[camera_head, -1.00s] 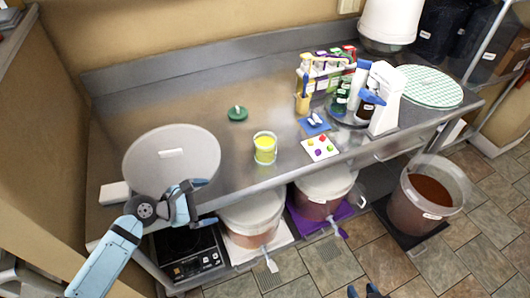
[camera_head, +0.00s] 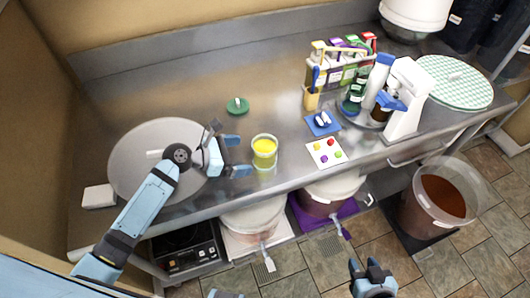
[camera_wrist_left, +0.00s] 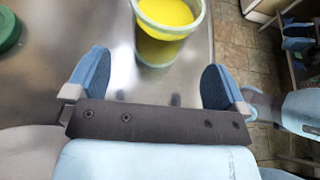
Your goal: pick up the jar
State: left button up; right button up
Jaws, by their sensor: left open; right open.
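The jar (camera_head: 264,152) is a clear container with yellow contents, upright on the steel counter near its front edge. It also shows at the top of the left wrist view (camera_wrist_left: 167,30), ahead of and between the two fingers. My left gripper (camera_head: 236,156) is open and empty, just left of the jar in the head view, with its fingers pointing at it and apart from it. In the left wrist view the left gripper (camera_wrist_left: 150,85) has nothing between its blue fingers. My right gripper (camera_head: 370,272) is low in front of the counter, over the floor, open and empty.
A green lid (camera_head: 237,106) lies behind the jar. A large round pale lid (camera_head: 130,170) lies under my left arm. A white card with coloured dots (camera_head: 326,153) and a blue mat (camera_head: 314,129) lie to the right. Buckets stand below the counter.

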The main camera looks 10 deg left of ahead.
aim_at(258, 155)
pick_arm(q)
jog(key=shift+x, duration=0.75)
jog(key=x, duration=0.5)
jog(key=shift+f, duration=0.25)
jog(key=shift+s, duration=0.1)
jog(key=shift+c, duration=0.2)
jog(key=c, duration=1.1)
jog(key=shift+r, duration=0.1)
jog(key=shift+c, duration=0.3)
jog(key=shift+r, duration=0.1)
